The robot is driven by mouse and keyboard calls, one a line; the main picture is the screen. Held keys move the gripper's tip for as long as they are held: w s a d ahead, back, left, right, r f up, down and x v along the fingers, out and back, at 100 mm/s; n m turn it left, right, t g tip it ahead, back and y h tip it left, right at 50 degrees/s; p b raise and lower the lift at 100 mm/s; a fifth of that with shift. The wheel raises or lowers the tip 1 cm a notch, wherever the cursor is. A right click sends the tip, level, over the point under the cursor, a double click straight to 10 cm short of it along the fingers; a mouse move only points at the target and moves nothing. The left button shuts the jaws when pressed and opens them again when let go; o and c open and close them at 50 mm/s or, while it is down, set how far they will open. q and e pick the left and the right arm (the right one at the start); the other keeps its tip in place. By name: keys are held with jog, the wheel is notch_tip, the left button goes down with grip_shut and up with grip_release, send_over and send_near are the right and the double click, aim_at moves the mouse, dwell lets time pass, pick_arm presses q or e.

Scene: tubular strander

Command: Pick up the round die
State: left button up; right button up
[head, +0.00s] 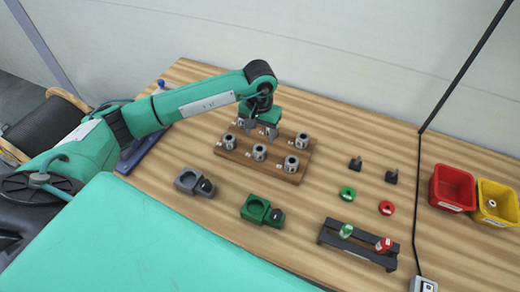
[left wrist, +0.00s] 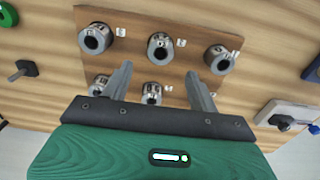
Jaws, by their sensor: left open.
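A wooden board (head: 277,172) on the table bears several grey metal cylindrical dies, each with a hole in its top and a small white tag beside it. Front-row dies include a left one (head: 230,142), a middle one (head: 260,152) and a right one (head: 291,164). Which is the round die I cannot tell; hole shapes and tags are too small. My left gripper (head: 259,130) is open and empty over the board's back row, pointing down. In the left wrist view, its fingers (left wrist: 160,62) are spread either side of a middle die (left wrist: 152,93), with no clear contact. My right gripper is not in view.
Grey (head: 188,180) and green (head: 256,209) fixtures stand in front of the board. Right are black pegs (head: 355,163), green (head: 347,193) and red rings (head: 386,208), a black rack (head: 357,250), and red (head: 453,190) and yellow bins (head: 498,203).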

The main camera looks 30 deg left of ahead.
aim_at(260, 148)
pick_arm(q)
notch_tip(260, 148, down, 4)
jog(key=shift+w+p, duration=0.1)
jog(key=shift+p, duration=0.75)
notch_tip(260, 148, down, 4)
jog(key=shift+f+p, duration=0.1)
jog(key=shift+p, duration=1.05)
jog(key=shift+f, duration=0.2)
grip_shut()
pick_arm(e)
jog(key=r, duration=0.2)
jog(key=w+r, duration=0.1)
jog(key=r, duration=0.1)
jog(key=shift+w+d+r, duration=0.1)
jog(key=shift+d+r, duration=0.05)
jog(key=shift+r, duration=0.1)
